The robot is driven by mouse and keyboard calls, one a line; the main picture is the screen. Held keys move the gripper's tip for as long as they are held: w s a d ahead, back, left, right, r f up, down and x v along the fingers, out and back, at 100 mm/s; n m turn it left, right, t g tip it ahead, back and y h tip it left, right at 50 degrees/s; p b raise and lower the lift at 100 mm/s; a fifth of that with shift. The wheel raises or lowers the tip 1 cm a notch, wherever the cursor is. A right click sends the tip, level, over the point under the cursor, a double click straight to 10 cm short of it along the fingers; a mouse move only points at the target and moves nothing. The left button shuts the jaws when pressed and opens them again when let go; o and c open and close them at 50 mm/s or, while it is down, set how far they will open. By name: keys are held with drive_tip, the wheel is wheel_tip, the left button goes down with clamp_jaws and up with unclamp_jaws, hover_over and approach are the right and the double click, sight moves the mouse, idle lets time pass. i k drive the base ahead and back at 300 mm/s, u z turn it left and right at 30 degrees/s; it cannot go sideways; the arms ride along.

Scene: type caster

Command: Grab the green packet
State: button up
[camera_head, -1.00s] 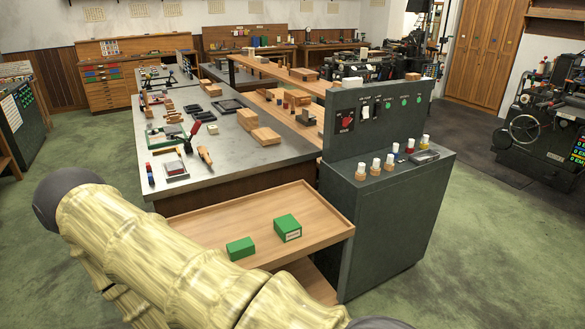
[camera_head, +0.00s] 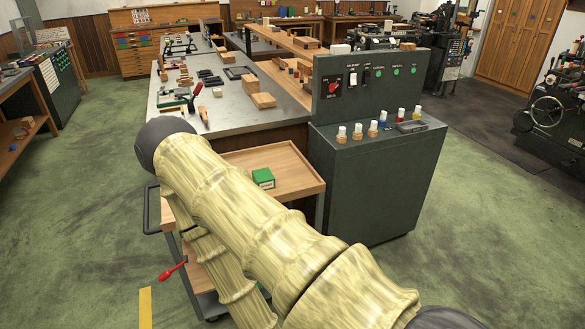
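Only this one green packet shows now; part of the tray is hidden behind my pale yellow arm, which crosses the picture from upper left to lower right. My gripper is not in view, so its state and its distance from the packet do not show.
A dark green cabinet (camera_head: 375,185) with bottles on top stands right of the cart. A grey workbench (camera_head: 180,101) with tools is behind it. A red-handled tool (camera_head: 173,271) shows at the cart's lower left. Green floor is clear left and right.

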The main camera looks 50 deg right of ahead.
sight(264, 178)
drive_tip(key=z, duration=0.9)
drive_tip(key=i, duration=0.2)
drive_tip(key=u, duration=0.05)
